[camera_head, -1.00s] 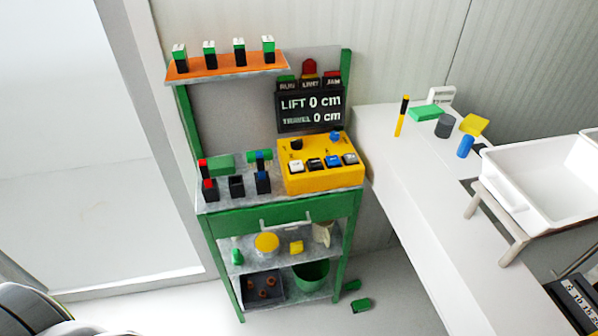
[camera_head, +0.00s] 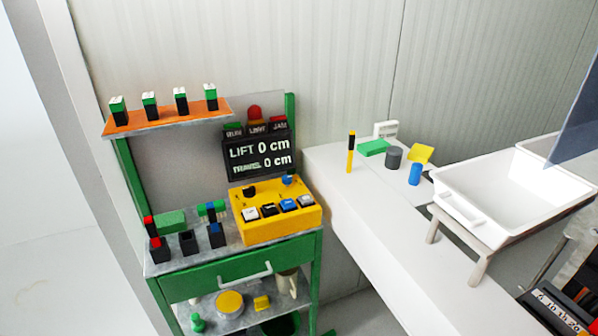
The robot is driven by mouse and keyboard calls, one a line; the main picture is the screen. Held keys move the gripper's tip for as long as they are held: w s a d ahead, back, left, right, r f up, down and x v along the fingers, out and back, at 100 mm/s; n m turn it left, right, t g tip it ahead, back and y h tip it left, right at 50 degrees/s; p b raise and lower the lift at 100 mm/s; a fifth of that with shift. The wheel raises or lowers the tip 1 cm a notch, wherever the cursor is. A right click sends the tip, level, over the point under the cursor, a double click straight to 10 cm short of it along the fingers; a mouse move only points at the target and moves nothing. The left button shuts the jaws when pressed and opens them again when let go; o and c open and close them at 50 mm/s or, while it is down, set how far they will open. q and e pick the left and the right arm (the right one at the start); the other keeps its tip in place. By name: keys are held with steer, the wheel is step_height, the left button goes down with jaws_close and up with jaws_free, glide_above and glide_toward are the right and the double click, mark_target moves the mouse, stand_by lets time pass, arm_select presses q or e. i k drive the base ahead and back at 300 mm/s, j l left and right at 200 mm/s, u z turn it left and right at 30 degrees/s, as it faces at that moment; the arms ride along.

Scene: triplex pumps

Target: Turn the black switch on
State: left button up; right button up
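A yellow control box (camera_head: 262,228) stands on the right of the green workbench's (camera_head: 232,264) top. A black switch knob (camera_head: 249,191) sits at the back left of the box, and a blue knob (camera_head: 289,180) at its back right. A row of push buttons runs along its front: white, black, blue and another pale one. The black button (camera_head: 270,210) is second from the left. The knob's pointing direction is too small to tell. The display (camera_head: 257,154) above reads LIFT 0 cm and a second line 0 cm. Neither gripper shows.
Black holders (camera_head: 188,243) with red and blue pieces stand left of the box. An orange shelf (camera_head: 165,117) carries several green-topped blocks above. A white counter (camera_head: 345,205) to the right bears small items and a white basin (camera_head: 515,185) on a stand.

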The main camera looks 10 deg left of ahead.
mark_target(249, 192)
steer(key=i+j, duration=0.15)
steer(key=j, duration=0.2)
steer(key=i+j, duration=0.1)
steer(key=j, duration=0.25)
steer(key=i+j, duration=0.15)
steer(key=j, duration=0.2)
steer(key=i+j, duration=0.15)
steer(key=j, duration=0.2)
